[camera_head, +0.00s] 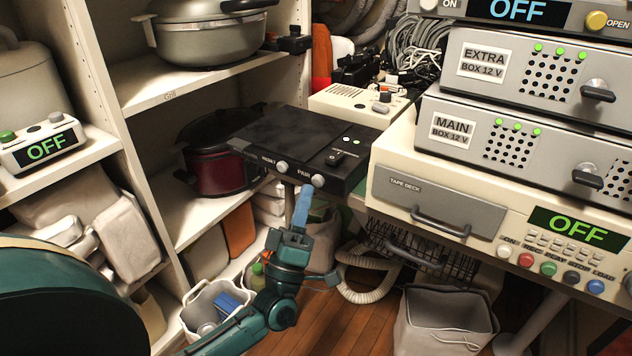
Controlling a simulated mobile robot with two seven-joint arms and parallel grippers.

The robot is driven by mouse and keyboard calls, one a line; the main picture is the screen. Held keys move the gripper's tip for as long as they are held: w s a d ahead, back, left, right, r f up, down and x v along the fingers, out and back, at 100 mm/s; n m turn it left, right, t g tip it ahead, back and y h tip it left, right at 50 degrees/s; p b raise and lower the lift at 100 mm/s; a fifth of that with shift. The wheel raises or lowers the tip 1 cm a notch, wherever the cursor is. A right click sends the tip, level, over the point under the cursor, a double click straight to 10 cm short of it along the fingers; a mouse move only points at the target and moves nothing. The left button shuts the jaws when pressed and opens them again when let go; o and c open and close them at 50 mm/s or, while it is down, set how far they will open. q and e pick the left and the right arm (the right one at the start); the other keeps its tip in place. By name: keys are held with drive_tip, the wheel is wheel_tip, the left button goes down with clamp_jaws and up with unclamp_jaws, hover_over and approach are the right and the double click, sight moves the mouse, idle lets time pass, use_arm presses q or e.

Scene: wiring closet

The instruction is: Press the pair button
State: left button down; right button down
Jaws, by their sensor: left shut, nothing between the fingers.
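A flat black box (300,145) has a front face with two round pale buttons. The pair button (318,180) is the right one, just right of the word PAIR. The other button (282,167) is to its left, by a label too small to read surely. My left gripper (303,192) reaches up from below, with its blue fingers shut and empty. Its tips are just below and left of the pair button, close to the box's front face. I cannot tell whether they touch the box. My right gripper is not in view.
Shelves (215,75) with pots stand at the left. Stacked grey boxes (510,130) and a cream tape deck unit (480,215) stand close on the right. A white bin (445,320) is on the floor. Open floor shows below the black box.

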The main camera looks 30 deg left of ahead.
use_arm(q)
drive_tip(key=shift+w, duration=0.1)
drive_tip(key=shift+w, duration=0.35)
drive_tip(key=shift+w, duration=0.5)
idle(0.7)
drive_tip(key=shift+s, duration=0.95)
drive_tip(key=shift+s+a+p, duration=0.2)
drive_tip(key=shift+s+p, duration=0.85)
drive_tip(key=shift+s, duration=1.45)
